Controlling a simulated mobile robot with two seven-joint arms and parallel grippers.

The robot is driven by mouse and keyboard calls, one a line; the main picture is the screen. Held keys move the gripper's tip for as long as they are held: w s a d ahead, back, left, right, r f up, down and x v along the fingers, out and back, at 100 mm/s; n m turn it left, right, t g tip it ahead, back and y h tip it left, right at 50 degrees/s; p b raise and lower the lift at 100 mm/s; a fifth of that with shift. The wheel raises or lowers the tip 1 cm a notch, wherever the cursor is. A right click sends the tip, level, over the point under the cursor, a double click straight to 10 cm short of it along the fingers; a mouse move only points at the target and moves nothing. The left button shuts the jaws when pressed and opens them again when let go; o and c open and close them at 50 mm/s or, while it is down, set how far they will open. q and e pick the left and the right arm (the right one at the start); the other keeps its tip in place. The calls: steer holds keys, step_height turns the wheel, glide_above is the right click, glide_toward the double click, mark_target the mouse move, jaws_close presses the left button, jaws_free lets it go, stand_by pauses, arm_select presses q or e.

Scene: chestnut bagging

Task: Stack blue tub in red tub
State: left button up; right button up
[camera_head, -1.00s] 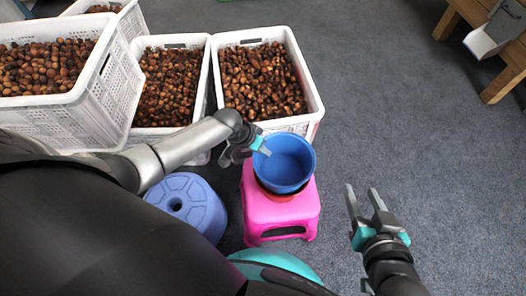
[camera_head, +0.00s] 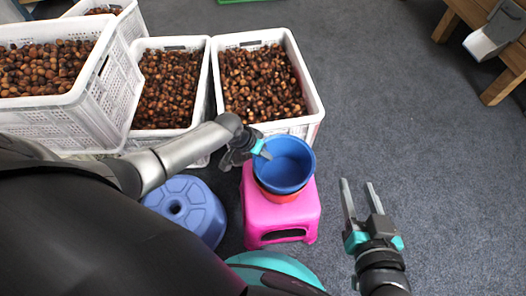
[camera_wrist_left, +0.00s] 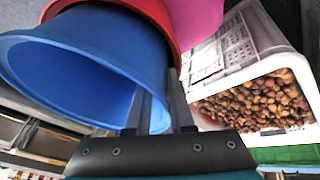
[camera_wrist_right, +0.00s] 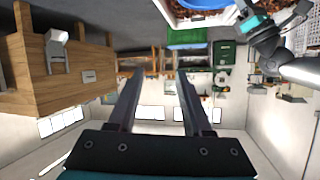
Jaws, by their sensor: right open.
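The blue tub (camera_head: 286,160) sits at least partly inside the red tub (camera_head: 276,193), whose rim shows below and around it. How deep it sits is hidden. The red tub stands on the pink stool (camera_head: 281,221). My left gripper (camera_head: 259,150) is shut on the left rim of the blue tub. In the left wrist view the blue tub (camera_wrist_left: 85,62) has its wall between my fingers (camera_wrist_left: 162,105), with the red tub (camera_wrist_left: 160,12) just behind it. My right gripper (camera_head: 360,198) is open and empty, right of the stool; its spread fingers (camera_wrist_right: 158,95) show in the right wrist view.
White crates of chestnuts (camera_head: 308,127) stand behind and left of the stool. A blue-violet stool (camera_head: 190,208) stands left of the pink one. A wooden table (camera_head: 452,22) is at the far right. The grey floor on the right is clear.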

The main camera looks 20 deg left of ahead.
arm_select(q)
steer(key=shift+o, duration=0.8)
steer(key=shift+s+a+f, duration=0.2)
steer(key=shift+s+f, duration=0.05)
steer(key=shift+s, duration=0.05)
steer(key=shift+a+r+p, duration=0.1)
steer(key=shift+r+p, duration=0.45)
steer(key=shift+r, duration=0.3)
steer(key=shift+p+v, duration=0.75)
steer(key=shift+v, duration=0.35)
steer(key=p+v, duration=0.2)
steer(key=v, duration=0.1)
steer(key=shift+w+r, duration=0.1)
steer(key=shift+r, duration=0.2)
arm_select(e)
steer(key=s+d+g+h, duration=0.4)
steer(key=s+d+g, duration=0.2)
steer(key=d+g, duration=0.25)
arm_select(q)
steer(key=shift+p+v, duration=1.9)
steer(key=shift+v, duration=0.95)
arm_select(e)
step_height(320, 180, down, 8)
steer(key=shift+s+d+f, duration=0.15)
steer(key=shift+d+f, duration=0.05)
steer(key=shift+d, duration=0.05)
steer(key=shift+g, duration=0.25)
